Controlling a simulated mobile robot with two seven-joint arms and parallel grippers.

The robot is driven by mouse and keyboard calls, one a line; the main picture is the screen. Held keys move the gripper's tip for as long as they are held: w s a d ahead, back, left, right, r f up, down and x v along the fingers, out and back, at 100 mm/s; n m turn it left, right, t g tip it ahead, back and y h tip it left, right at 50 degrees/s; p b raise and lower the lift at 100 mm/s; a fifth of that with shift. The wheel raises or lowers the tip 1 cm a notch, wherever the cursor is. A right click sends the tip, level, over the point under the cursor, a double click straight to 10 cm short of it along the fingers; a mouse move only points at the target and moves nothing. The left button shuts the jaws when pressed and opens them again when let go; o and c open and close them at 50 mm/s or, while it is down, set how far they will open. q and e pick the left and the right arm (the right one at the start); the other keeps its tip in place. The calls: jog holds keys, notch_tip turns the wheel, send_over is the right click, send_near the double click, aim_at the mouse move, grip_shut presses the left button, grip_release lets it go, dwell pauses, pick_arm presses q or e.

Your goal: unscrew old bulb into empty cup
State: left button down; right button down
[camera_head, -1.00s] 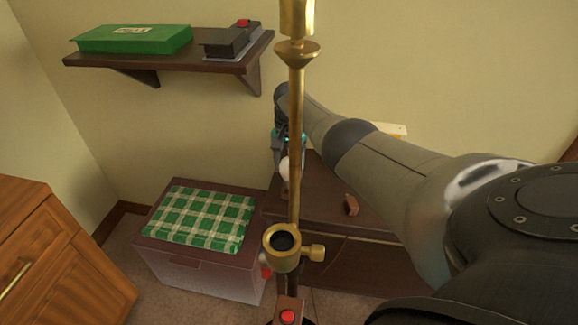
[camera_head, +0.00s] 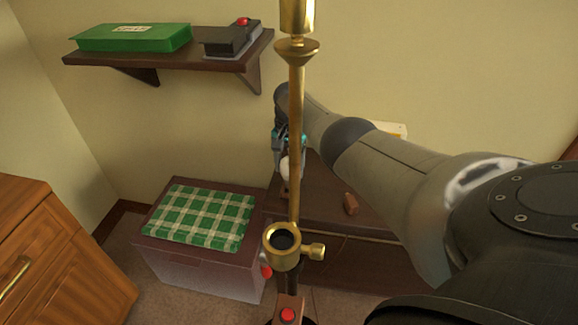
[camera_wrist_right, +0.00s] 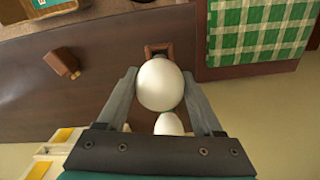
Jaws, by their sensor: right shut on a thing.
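My right gripper (camera_wrist_right: 158,92) has its fingers closed on a white round bulb (camera_wrist_right: 160,85). A brown square cup (camera_wrist_right: 158,48) with a dark opening shows just beyond the bulb, partly hidden by it; I cannot tell whether they touch. In the head view the right gripper (camera_head: 289,148) hangs over the dark brown table, with the bulb (camera_head: 284,167) below it. A second small brown block or cup (camera_head: 350,204) stands on the table, also in the wrist view (camera_wrist_right: 62,62). The brass lamp's socket (camera_head: 283,241) is empty. My left gripper is not in view.
The brass lamp pole (camera_head: 296,110) stands in front of the table (camera_head: 318,200). A chest with a green checked cloth (camera_head: 199,217) is to its left. A wall shelf (camera_head: 170,64) holds a green box (camera_head: 132,38). A second white rounded thing (camera_wrist_right: 169,124) shows between the finger bases.

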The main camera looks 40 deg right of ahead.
jog(key=shift+f+b, duration=0.4)
jog(key=shift+f, duration=0.2)
jog(key=shift+f+b, duration=0.7)
jog(key=shift+f, duration=0.1)
grip_release()
